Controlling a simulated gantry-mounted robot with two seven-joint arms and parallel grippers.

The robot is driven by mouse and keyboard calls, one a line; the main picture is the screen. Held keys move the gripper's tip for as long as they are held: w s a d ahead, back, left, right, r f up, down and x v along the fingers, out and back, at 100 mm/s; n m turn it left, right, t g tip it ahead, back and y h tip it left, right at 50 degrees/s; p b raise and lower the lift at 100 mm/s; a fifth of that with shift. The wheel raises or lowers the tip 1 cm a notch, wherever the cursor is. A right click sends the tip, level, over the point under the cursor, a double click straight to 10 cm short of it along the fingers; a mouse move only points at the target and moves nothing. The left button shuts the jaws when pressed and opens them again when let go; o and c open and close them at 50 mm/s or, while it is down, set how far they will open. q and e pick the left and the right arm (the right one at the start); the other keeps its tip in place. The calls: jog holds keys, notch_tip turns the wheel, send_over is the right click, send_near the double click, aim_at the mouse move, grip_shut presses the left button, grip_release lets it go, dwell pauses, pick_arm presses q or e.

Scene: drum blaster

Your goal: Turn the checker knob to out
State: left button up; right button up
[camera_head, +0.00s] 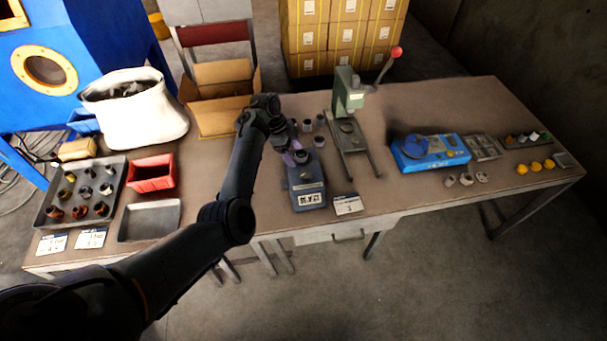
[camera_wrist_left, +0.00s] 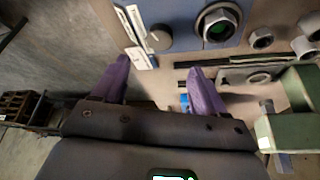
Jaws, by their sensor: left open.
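The checker (camera_head: 307,185) is a small blue-grey box near the front edge of the table, left of the green press. In the left wrist view the checker (camera_wrist_left: 185,14) shows at the top, with a metal hex socket (camera_wrist_left: 218,24) lit green inside. A dark round knob (camera_wrist_left: 160,38) sits beside the socket, close to white label strips. I cannot read the knob's setting. My left gripper (camera_head: 294,158) is over the back of the checker. Its two purple fingers (camera_wrist_left: 160,88) are apart with nothing between them, short of the knob in the picture. My right gripper is not in view.
The green press (camera_head: 349,98) with a red-tipped lever stands right of the checker. Several metal collars stand behind it. A red bin (camera_head: 152,173), grey trays and an open cardboard box (camera_head: 218,112) are to the left. A blue device (camera_head: 430,152) is to the right.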

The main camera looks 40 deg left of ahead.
aim_at(306, 173)
pick_arm(q)
jog(key=b+x, duration=0.2)
jog(key=x, duration=0.8)
jog(key=shift+f, duration=0.15)
jog(key=shift+c, duration=0.3)
jog(key=c, duration=1)
jog(key=shift+o, duration=0.2)
